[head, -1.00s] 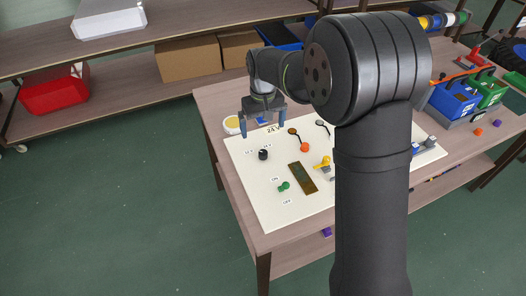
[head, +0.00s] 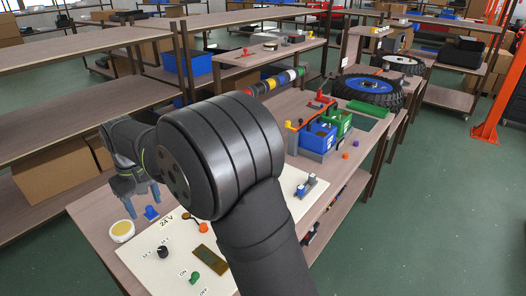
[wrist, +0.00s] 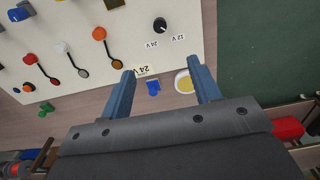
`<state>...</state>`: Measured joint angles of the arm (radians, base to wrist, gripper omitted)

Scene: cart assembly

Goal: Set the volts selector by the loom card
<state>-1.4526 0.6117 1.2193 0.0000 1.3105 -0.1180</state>
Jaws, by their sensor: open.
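The volts selector is a black round knob (head: 163,252) on the cream panel (head: 147,268), with small 12 V and 24 V labels beside it. In the wrist view the knob (wrist: 160,25) shows a pale mark, too small for me to be sure of its direction. The loom card (head: 167,221) reads 24 V; in the wrist view this card (wrist: 143,71) lies near the panel's edge, upside down. My gripper (head: 143,207) is open and empty, above the bench by the panel's back edge. Its blue fingers (wrist: 162,76) are apart from the knob.
A white tub with yellow contents (head: 122,231) and a small blue part (head: 151,213) sit by the panel's back edge. Blue and green bins (head: 318,138) stand farther right.

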